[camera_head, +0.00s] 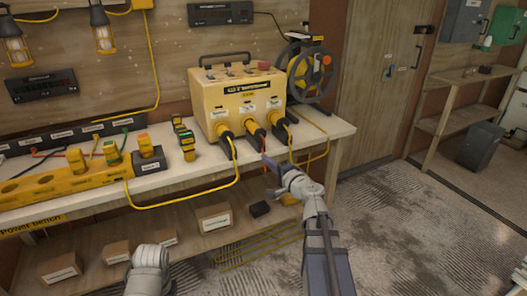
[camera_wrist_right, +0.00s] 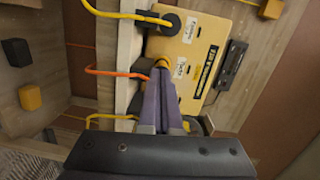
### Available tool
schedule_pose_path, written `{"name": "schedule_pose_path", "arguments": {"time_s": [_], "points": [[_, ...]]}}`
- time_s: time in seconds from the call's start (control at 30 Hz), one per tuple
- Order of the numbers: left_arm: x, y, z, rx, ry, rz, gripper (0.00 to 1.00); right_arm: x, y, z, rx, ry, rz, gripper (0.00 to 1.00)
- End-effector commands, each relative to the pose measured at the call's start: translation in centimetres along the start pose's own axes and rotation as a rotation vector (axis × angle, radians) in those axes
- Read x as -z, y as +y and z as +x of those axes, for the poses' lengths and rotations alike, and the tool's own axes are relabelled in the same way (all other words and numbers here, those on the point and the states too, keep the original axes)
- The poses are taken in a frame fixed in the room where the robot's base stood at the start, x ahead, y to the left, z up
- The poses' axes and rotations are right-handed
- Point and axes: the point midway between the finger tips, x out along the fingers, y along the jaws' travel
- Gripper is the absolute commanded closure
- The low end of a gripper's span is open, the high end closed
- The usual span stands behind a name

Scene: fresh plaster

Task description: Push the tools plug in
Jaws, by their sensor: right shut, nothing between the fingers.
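A yellow power box (camera_head: 245,98) stands on the bench with three black plugs at its front. The middle plug (camera_head: 255,133), with an orange cable, appears to be the tools plug; its label is too small to read surely. My right gripper (camera_head: 268,165) is in front of and below this plug. In the right wrist view the yellow box (camera_wrist_right: 195,65) appears turned sideways, and my shut, empty fingers (camera_wrist_right: 160,75) point at the middle plug and largely hide it. I cannot tell whether they touch it. A link of my left arm shows at the bottom; its gripper is out of view.
The left plug (camera_head: 226,130) and right plug (camera_head: 280,129) flank the middle one closely, with yellow cables hanging. A cable reel (camera_head: 306,72) stands right of the box. A yellow power strip (camera_head: 62,186) lies left on the bench (camera_head: 180,178).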

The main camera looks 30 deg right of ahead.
Motion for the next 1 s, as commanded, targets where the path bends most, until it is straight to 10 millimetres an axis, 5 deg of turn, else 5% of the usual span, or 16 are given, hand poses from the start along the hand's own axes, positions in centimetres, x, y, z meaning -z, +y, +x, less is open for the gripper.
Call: {"name": "schedule_pose_path", "arguments": {"time_s": [0.13,0.43,1.0], "points": [[0.1,0.1,1.0,0.0,0.0,0.0,0.5,4.2,0.3,-1.1,0.047,0.104,0.076,1.0],[0.1,0.1,0.9,0.0,0.0,0.0,0.5,4.9,0.1,-0.4,0.056,0.12,0.09,1.0],[0.1,0.1,1.0,0.0,0.0,0.0,0.5,6.2,-0.5,10.1,0.055,0.117,0.089,1.0]]}}
